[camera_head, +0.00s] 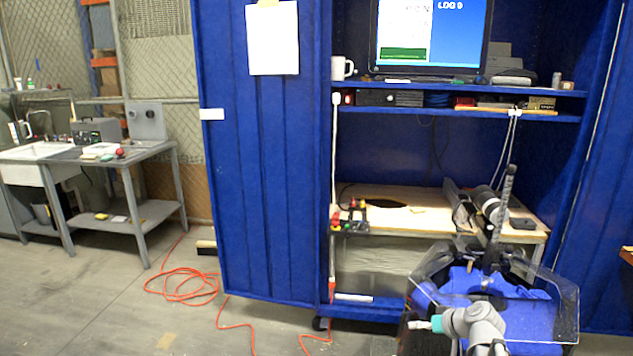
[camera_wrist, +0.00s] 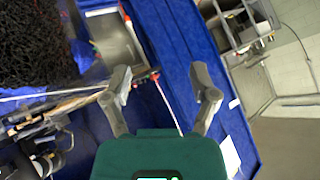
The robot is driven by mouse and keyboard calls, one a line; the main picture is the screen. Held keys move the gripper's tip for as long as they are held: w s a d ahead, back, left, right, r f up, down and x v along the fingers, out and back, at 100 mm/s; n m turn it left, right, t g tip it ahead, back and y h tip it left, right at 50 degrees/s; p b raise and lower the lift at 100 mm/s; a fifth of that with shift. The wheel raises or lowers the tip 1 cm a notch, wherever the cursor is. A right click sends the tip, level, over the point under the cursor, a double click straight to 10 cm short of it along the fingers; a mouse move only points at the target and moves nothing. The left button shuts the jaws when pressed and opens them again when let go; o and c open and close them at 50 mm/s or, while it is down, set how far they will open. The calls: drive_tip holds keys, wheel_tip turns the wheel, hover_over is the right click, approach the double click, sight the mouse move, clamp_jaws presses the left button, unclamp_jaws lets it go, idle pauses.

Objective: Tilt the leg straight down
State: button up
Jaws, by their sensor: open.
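A long black ribbed leg (camera_head: 501,212) rises from a clear-walled tank (camera_head: 553,303) with blue inside, at the lower right of the head view. It stands nearly upright, its top leaning slightly right. Its lower end is hidden among dark parts at the tank's rim. My gripper (camera_wrist: 161,82) is open in the wrist view, with nothing between its fingers. It is apart from the leg. I cannot pick out the gripper in the head view, where my grey arm crosses the front of the tank. Dark rods and fittings (camera_wrist: 58,120) lie left of the gripper in the wrist view; I cannot tell which part they are.
A wooden bench (camera_head: 410,222) stands behind the tank inside a blue cabinet (camera_head: 262,170), bearing grey and black cylinders (camera_head: 487,200). A monitor (camera_head: 430,35) is on the shelf above. An orange cord (camera_head: 185,287) lies on the open floor at left, before a grey table (camera_head: 150,152).

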drive_tip(key=s+a+f+m+g+h, duration=0.1)
drive_tip(key=s+a+f+g+h, duration=0.25)
drive_tip(key=s+a, duration=0.25)
drive_tip(key=s+a+f+m+g+h, duration=0.1)
drive_tip(key=s+a+f+g+h, duration=0.25)
drive_tip(key=s+a, duration=0.2)
wheel_tip(320, 180, up, 17)
drive_tip(key=p, duration=1.6)
drive_tip(key=shift+s+d+g+y+p, duration=0.25)
drive_tip(key=shift+s+g+y+p, duration=0.05)
drive_tip(key=shift+g+y, duration=0.1)
drive_tip(key=shift+f, duration=0.1)
idle(0.7)
